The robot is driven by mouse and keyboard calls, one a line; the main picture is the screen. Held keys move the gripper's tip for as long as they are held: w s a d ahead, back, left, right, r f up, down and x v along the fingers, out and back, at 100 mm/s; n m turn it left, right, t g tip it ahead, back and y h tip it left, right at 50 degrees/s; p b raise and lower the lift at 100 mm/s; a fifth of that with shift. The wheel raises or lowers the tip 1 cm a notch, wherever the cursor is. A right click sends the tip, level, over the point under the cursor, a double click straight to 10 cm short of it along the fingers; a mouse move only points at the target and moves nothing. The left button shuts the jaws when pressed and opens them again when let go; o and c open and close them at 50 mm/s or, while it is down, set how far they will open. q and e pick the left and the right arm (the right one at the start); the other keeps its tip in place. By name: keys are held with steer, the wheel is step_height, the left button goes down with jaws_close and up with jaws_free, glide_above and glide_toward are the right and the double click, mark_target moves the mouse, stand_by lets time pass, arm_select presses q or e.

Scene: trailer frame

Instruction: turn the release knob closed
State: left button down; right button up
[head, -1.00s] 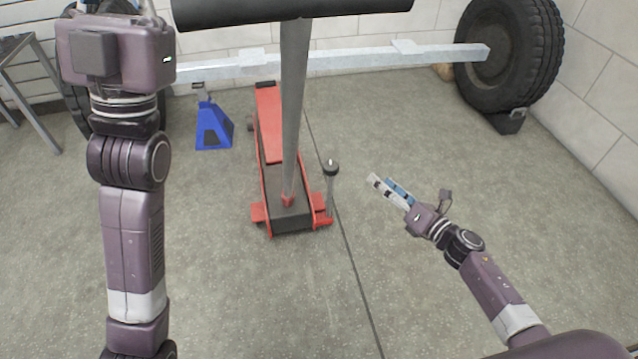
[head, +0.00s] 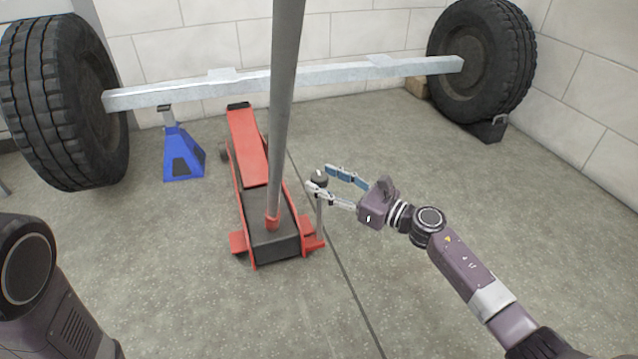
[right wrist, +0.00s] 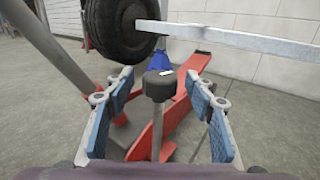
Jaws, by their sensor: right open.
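The release knob (head: 320,176) is a dark round cap with a small white mark on top, on a thin grey post at the right side of the red floor jack (head: 248,150). My right gripper (head: 324,178) is open at the knob, with one finger on its near side and one on its far side. In the right wrist view the knob (right wrist: 160,86) stands upright between the two blue-padded fingers (right wrist: 163,110), with a gap on both sides. My left gripper is out of view; only part of my left arm shows at the lower left.
The jack's tall grey handle (head: 285,110) rises just left of the knob. A grey axle beam (head: 300,78) with a tyre (head: 60,100) at the left and another (head: 485,60) at the right runs behind. The floor at the right is clear.

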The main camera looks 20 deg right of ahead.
steer(key=shift+x, duration=0.95)
steer(key=shift+c, duration=0.6)
